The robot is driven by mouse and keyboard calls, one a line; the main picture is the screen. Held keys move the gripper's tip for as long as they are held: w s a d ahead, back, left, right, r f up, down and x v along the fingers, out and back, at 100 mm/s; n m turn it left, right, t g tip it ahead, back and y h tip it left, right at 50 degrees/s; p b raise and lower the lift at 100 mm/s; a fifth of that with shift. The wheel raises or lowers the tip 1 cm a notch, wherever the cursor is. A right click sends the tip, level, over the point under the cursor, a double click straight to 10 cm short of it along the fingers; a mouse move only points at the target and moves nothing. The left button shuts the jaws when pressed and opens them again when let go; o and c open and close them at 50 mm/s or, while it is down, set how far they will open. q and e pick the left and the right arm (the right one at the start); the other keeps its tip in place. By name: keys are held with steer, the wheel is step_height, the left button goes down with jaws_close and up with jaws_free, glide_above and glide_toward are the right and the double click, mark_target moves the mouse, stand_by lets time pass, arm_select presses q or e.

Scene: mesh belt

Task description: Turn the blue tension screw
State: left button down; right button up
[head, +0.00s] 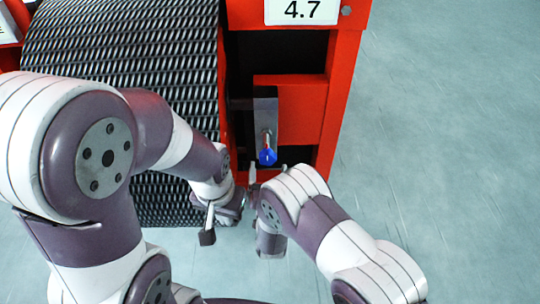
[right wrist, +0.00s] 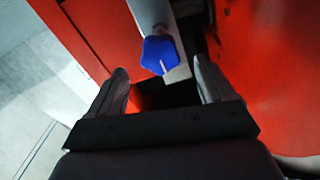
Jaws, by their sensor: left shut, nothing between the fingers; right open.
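The blue tension screw (head: 267,157) has a lobed blue head on a metal shaft, on the front of the red frame right of the mesh belt. In the right wrist view the blue head (right wrist: 160,54) has a pale line on its face and sits centred ahead of the fingers. My right gripper (right wrist: 160,74) is open, with a fingertip to each side of the head and visible gaps. In the head view the right gripper (head: 268,171) is just below the screw, partly hidden by its wrist. My left gripper (head: 207,226) is shut and empty, lower left of the screw, by the belt's front.
The dark mesh belt (head: 120,45) curves down at the left. The red frame (head: 335,90) surrounds the screw, with a grey bracket (head: 265,105) above it and a 4.7 sign (head: 301,11) at the top. The floor (head: 450,130) to the right is clear.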

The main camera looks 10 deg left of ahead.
mark_target(268, 160)
steer(key=b+x, duration=0.2)
steer(key=x, duration=0.5)
steer(key=shift+f, duration=0.2)
steer(key=shift+w+a+r, duration=0.1)
steer(key=shift+w, duration=0.2)
steer(key=c, duration=1)
